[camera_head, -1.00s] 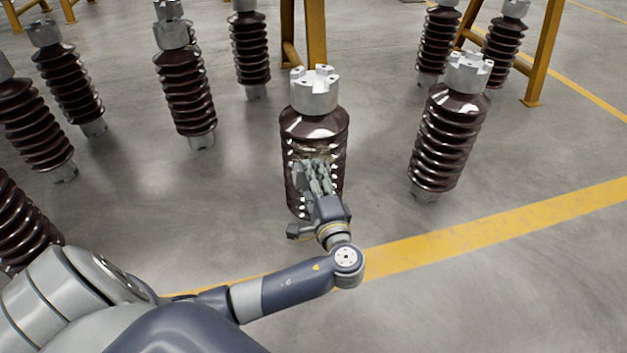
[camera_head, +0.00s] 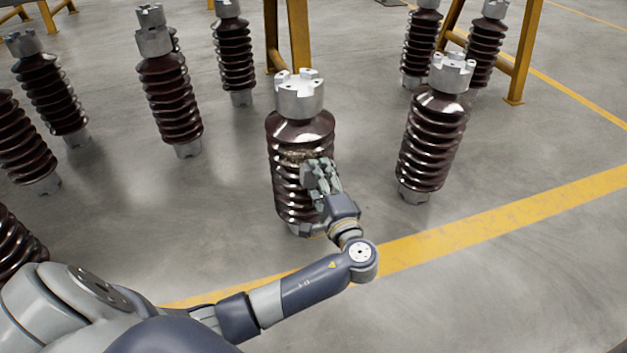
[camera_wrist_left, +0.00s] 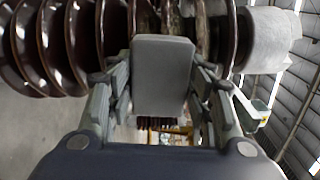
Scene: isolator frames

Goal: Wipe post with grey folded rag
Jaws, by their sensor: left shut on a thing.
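The post is a dark brown ribbed insulator (camera_head: 297,130) with a grey notched metal cap, standing upright in the middle of the head view. A dull, dirty-looking patch shows on its upper ribs. My left gripper (camera_head: 321,174) is at the front right of the post's ribs. In the left wrist view the gripper (camera_wrist_left: 160,85) is shut on the grey folded rag (camera_wrist_left: 163,70), a smooth block between the fingers. The rag's far end is against or very close to the post's ribs (camera_wrist_left: 85,35); contact is hidden. My right gripper is out of view.
Similar brown posts stand around: one at the right (camera_head: 432,140), several at the left and back. Yellow frame legs (camera_head: 300,35) rise behind the middle post. A yellow floor line (camera_head: 500,220) crosses in front. Bare grey floor lies between the posts.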

